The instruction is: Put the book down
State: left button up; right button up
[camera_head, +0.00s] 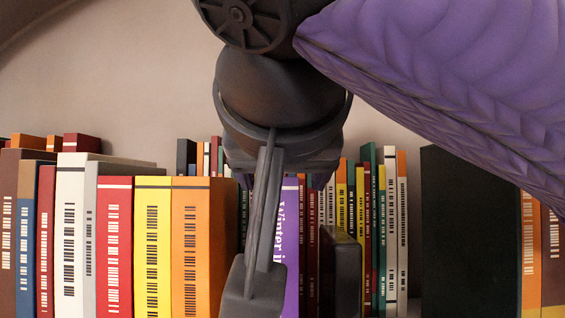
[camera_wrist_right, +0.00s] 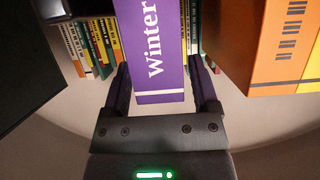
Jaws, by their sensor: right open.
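The purple book (camera_head: 290,240), with "Winter" in white on its spine, stands upright in the row of books. It also shows in the right wrist view (camera_wrist_right: 158,45), between the two fingers. My right gripper (camera_head: 296,280) is open, with one finger on each side of the book's spine. In the right wrist view the gripper (camera_wrist_right: 160,85) shows narrow gaps between the fingers and the book. The book's lower end is out of the head view, and my arm hides part of its top. My left gripper is not in view.
A thick orange book (camera_head: 196,245) stands left of the gripper, beside a yellow book (camera_head: 152,240). A large black block (camera_head: 468,235) stands to the right. Thin books (camera_head: 390,225) fill the row behind. A large purple textured shape (camera_head: 450,75) covers the upper right.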

jog(key=b+v, duration=0.4)
jog(key=v, duration=0.8)
